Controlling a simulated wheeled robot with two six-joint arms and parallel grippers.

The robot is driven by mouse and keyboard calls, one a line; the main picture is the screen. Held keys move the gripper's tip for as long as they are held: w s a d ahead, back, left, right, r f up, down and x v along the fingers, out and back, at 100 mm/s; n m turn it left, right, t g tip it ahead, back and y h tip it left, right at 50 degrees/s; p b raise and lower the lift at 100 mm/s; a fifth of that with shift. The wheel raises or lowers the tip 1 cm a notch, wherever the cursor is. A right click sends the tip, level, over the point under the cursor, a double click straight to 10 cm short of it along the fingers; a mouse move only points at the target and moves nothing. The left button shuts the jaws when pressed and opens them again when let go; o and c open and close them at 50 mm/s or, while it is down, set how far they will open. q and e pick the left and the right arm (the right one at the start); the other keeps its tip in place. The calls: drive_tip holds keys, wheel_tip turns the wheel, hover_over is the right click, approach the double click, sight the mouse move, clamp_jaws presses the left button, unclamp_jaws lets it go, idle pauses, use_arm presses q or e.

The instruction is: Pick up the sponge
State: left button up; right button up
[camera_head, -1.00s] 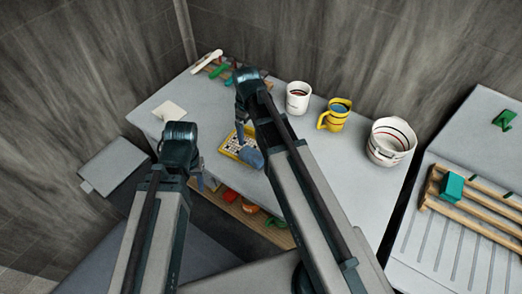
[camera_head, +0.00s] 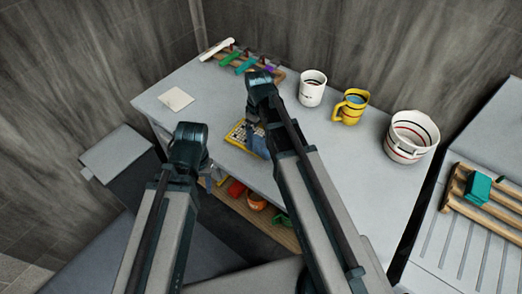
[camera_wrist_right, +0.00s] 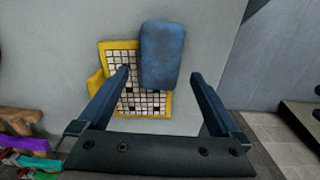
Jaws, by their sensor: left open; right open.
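The blue sponge (camera_wrist_right: 162,55) lies over the upper right part of a yellow-framed mosaic panel (camera_wrist_right: 104,47) in the right wrist view. In the head view the sponge (camera_head: 258,146) and panel (camera_head: 236,136) are partly hidden by my right arm. My right gripper (camera_wrist_right: 160,74) is open and empty, with its fingertips on either side of the sponge's lower part in the picture; I cannot tell its height above it. It also shows in the head view (camera_head: 253,115). My left gripper (camera_head: 211,178) is open and empty at the table's front edge.
A white mug (camera_head: 312,90), a yellow mug (camera_head: 350,107) and a white striped pot (camera_head: 410,138) stand right of my right arm. A wooden rack (camera_head: 243,62) with coloured items is at the back. A pale tile (camera_head: 175,98) lies left. A lower shelf (camera_head: 235,205) holds coloured things.

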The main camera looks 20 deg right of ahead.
sight(260, 142)
wheel_tip(260, 142, down, 5)
drive_tip(key=b, duration=0.5)
drive_tip(key=shift+s+d+f, duration=0.15)
